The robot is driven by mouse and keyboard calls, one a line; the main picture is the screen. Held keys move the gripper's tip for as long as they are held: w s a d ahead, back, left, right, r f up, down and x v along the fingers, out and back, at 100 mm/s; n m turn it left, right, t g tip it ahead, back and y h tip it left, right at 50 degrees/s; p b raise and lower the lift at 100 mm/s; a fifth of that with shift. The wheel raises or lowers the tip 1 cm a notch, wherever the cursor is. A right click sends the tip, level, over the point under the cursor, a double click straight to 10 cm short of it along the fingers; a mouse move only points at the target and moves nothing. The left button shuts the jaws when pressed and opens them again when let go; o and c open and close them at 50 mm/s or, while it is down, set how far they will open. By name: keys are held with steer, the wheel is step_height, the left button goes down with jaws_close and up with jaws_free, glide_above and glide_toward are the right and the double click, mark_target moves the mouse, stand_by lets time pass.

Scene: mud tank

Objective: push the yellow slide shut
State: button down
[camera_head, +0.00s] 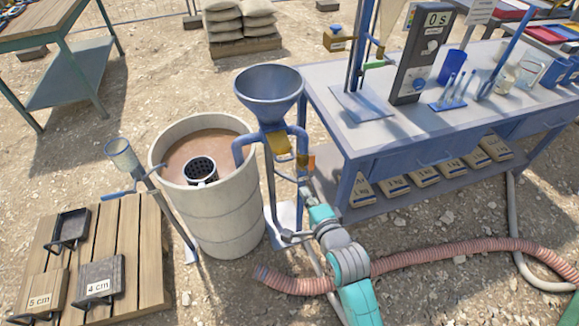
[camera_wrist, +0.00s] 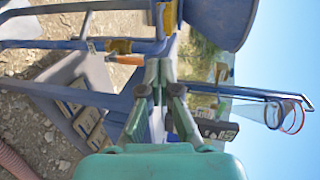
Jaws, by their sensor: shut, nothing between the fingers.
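The yellow slide (camera_head: 278,143) sits just below the blue funnel (camera_head: 269,90), at the neck over the blue pipework. In the wrist view a yellow piece (camera_wrist: 167,15) shows at the top, beside the funnel's blue body (camera_wrist: 215,15). I cannot tell how far the slide stands out. My gripper (camera_wrist: 160,72) is shut and empty in the wrist view, its tips pointing toward the blue frame below the yellow piece. In the head view my teal arm rises from the bottom toward the frame, below and right of the slide. Contact is not clear.
A concrete tank (camera_head: 212,215) of brown mud stands left of the frame. A blue workbench (camera_head: 400,135) is close on the right. A pink ribbed hose (camera_head: 440,257) crosses the ground beside my arm. A pallet (camera_head: 137,250) with labelled boxes lies at the left.

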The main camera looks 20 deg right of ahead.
glide_toward(283, 151)
steer(key=w, duration=0.1)
steer(key=w+f, duration=0.1)
steer(key=w, duration=0.1)
steer(key=shift+a+f, duration=0.3)
steer(key=shift+f, duration=0.1)
steer(key=x, duration=0.2)
steer(key=r+x, duration=0.1)
steer(key=x, duration=0.1)
steer(key=shift+w+d, duration=0.1)
steer(key=shift+w, duration=0.4)
stand_by(0.3)
